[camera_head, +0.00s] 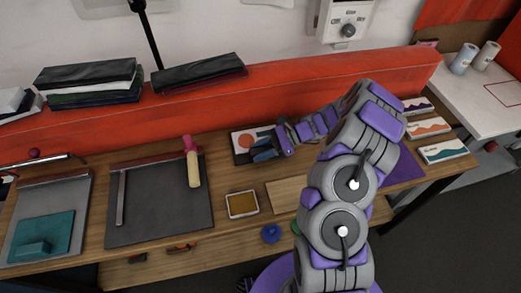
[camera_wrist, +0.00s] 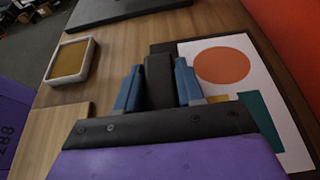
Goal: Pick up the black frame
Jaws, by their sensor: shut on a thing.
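The black frame (camera_head: 235,152) lies on the wooden bench near the red back ledge, around a print with an orange circle. In the wrist view the frame (camera_wrist: 276,82) is on the right, its dark border around the white print with orange, yellow and teal shapes. My gripper (camera_head: 264,151), with blue fingers, is at the frame's lower right side in the head view. In the wrist view my gripper (camera_wrist: 159,86) is shut on a dark piece at the frame's near edge. My fingers and palm hide part of the frame.
A yellow pad in a white tray (camera_head: 229,206) sits left of my arm. A dark board (camera_head: 140,226) holds a roller (camera_head: 193,165). Dark stacks (camera_head: 88,84) stand on the red ledge (camera_head: 300,83).

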